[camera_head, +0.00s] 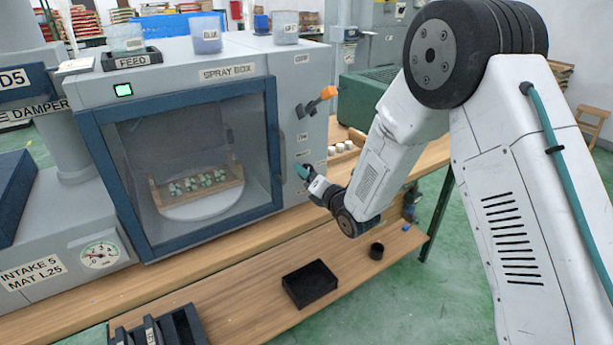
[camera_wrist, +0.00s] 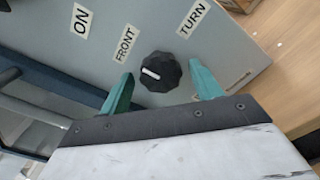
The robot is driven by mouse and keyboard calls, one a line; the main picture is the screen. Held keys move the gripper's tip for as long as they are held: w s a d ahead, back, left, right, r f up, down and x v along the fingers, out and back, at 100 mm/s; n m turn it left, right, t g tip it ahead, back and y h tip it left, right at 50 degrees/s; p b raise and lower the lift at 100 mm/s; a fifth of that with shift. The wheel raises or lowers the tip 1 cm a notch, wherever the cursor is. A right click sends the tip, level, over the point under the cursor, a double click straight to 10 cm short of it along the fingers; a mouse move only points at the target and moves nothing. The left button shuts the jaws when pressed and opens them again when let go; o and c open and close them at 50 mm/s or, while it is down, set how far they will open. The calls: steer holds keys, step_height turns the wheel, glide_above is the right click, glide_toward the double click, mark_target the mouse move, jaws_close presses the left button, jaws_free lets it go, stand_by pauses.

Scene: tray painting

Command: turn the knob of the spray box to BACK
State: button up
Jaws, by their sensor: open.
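The spray box (camera_head: 180,75) stands on the bench with its glass door shut. Its knob (camera_wrist: 160,72) is black and faceted, with a white mark on its left part pointing left in the wrist view. A FRONT label (camera_wrist: 125,44) is up and left of the knob, and a TURN label (camera_wrist: 193,18) is up and right. No BACK label can be read. My gripper (camera_wrist: 163,69) is open, its teal fingers on either side of the knob, with gaps visible. In the head view my gripper (camera_head: 302,171) is at the box's right panel, where the knob is hidden.
An orange-tipped lever (camera_head: 328,93) sticks out of the panel above my gripper. Behind the glass, a tray (camera_head: 160,197) with several painted pieces sits on a round turntable (camera_head: 205,208). A black bin (camera_head: 310,284) and a small black cup (camera_head: 376,251) are on the lower shelf.

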steer(key=c, duration=1)
steer(key=shift+a, duration=0.15)
